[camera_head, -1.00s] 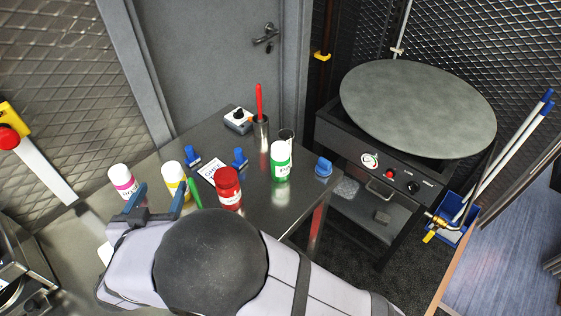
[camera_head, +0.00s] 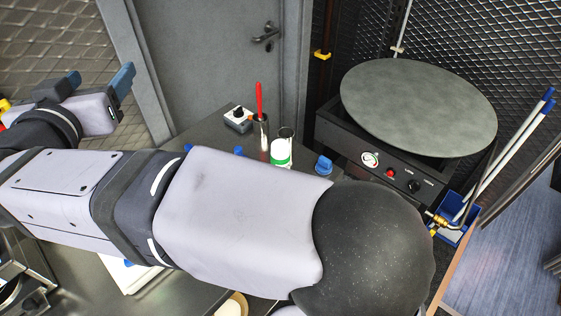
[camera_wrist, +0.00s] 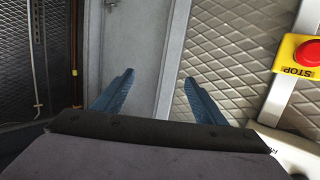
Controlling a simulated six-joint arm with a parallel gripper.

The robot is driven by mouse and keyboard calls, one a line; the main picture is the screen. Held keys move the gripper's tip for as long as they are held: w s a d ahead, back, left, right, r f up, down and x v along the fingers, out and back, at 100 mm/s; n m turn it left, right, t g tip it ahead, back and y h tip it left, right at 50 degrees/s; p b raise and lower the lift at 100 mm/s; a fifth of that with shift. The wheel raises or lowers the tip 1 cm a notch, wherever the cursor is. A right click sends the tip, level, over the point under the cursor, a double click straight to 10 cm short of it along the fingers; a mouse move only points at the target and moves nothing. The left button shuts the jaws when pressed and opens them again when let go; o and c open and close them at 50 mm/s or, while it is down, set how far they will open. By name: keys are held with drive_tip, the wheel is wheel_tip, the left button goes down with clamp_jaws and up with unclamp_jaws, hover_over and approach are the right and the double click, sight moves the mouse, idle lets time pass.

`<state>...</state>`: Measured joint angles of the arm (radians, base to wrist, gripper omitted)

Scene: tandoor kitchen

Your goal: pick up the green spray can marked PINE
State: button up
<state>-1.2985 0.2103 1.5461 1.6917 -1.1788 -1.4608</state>
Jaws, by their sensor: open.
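The green spray can (camera_head: 281,154) stands upright at the back right of the metal table in the head view. Only its white cap and a strip of green show; my arm hides its lower part and any lettering. My gripper (camera_head: 100,82) is raised at the upper left, far from the can, in front of the mesh wall. In the wrist view my gripper (camera_wrist: 158,95) has its two blue fingers spread wide, with nothing between them. The can is not in the wrist view.
A steel cup (camera_head: 261,140) with a red-handled tool, a clear glass (camera_head: 287,134), a switch box (camera_head: 238,118) and a blue knob-like object (camera_head: 323,165) stand near the can. A round griddle (camera_head: 418,108) is to the right. A red stop button (camera_wrist: 306,52) is on the wall.

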drive_tip(key=a+r+n+t+y+b, duration=0.2)
drive_tip(key=a+r+n+y, duration=0.3)
drive_tip(key=r+n+y, duration=0.2)
drive_tip(key=s+a+r+n+g+y+b, duration=0.2)
drive_tip(key=s+a+n+g+y, duration=0.25)
drive_tip(key=n+y, duration=0.4)
drive_tip(key=n+t+h+b, duration=0.4)
drive_tip(key=n+h+b, duration=0.6)
drive_tip(key=n+h, duration=0.9)
hover_over(278, 164)
drive_tip(key=s, duration=0.5)
wheel_tip(278, 164, down, 12)
drive_tip(key=m+h, duration=0.3)
drive_tip(key=f, duration=2.1)
drive_tip(key=a+f, duration=0.1)
drive_tip(key=f, duration=1)
drive_tip(key=shift+w+f, duration=0.25)
drive_tip(key=shift+f+p+x, duration=0.2)
drive_tip(key=shift+p+x, duration=0.95)
drive_tip(key=shift+x, duration=2.5)
drive_tip(key=shift+a, duration=0.1)
drive_tip(key=c, duration=1.2)
drive_tip(key=shift+c, duration=0.4)
